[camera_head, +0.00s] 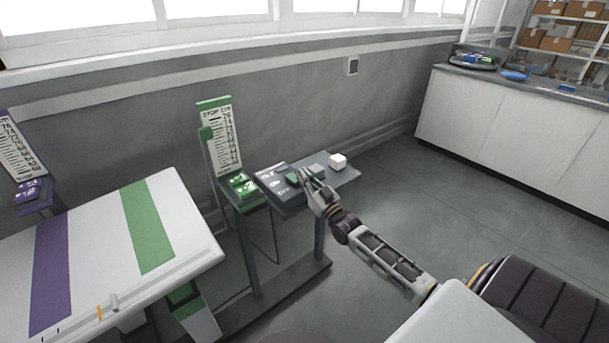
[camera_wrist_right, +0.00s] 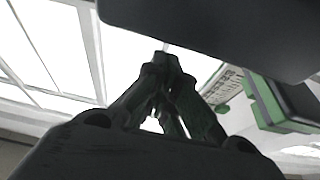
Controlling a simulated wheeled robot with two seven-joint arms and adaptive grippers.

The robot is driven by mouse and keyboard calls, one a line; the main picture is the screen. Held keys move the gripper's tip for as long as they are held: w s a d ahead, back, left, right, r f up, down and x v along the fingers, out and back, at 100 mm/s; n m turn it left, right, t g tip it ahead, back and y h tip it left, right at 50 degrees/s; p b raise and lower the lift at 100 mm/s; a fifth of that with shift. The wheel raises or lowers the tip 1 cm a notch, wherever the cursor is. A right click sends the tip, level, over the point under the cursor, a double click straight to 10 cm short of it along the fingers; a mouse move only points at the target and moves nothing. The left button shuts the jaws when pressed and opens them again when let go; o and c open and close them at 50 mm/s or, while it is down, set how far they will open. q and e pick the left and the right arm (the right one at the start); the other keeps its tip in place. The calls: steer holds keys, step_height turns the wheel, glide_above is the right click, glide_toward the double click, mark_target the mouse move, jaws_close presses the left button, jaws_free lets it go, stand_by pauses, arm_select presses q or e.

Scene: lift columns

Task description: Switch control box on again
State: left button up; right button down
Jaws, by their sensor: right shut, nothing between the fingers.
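A dark grey box with white markings (camera_head: 269,179), likely the control box, sits on a dark shelf (camera_head: 345,176) on a stand. A small green part (camera_head: 293,178) shows on it, beside my right gripper (camera_head: 306,174). The right gripper is shut and empty, its tips at the box's right side; I cannot tell whether they touch it. In the right wrist view the fingers (camera_wrist_right: 165,62) meet at the tips, below a dark flat surface (camera_wrist_right: 210,25). The switch position is too small to tell. My left gripper is not in view.
A green button box (camera_head: 240,185) and a scale board (camera_head: 221,140) stand left. A white table (camera_head: 185,220) with purple and green stripes is at left. Floor at right is clear before a white counter (camera_head: 510,125).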

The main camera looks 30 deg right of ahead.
steer(key=shift+f, duration=0.45)
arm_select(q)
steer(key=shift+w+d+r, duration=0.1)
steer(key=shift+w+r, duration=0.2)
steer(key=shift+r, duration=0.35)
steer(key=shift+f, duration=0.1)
arm_select(e)
steer(key=shift+f, duration=0.1)
steer(key=shift+f, duration=0.3)
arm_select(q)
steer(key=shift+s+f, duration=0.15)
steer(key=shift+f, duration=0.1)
arm_select(e)
steer(key=shift+r, duration=0.2)
